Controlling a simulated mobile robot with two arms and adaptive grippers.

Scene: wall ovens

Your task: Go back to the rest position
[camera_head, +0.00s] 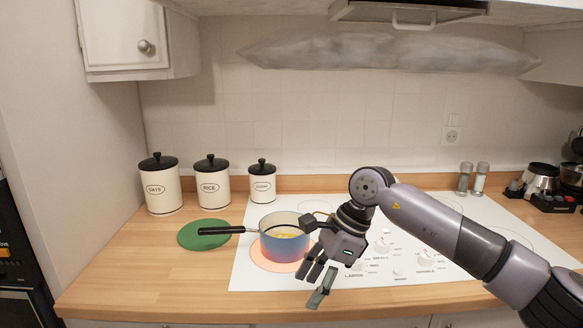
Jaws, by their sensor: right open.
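My right gripper (316,283) comes in from the right on a long jointed arm. It is open and empty, with its fingers pointing down over the white cooktop (247,230), in front and to the right of a pot. The blue-grey pot (283,247) stands on a reddish cooking zone at the cooktop's left. Something yellowish is inside it, and its black handle points left over a green round mat. The gripper's body hides part of the pot's right side. My left gripper is not in view.
Three canisters (212,187) with black lids stand at the back left. The green mat (204,234) lies on the wooden counter (130,270). Two shakers (472,178) stand at the back right, with appliances (541,180) beyond. A range hood (407,12) hangs above.

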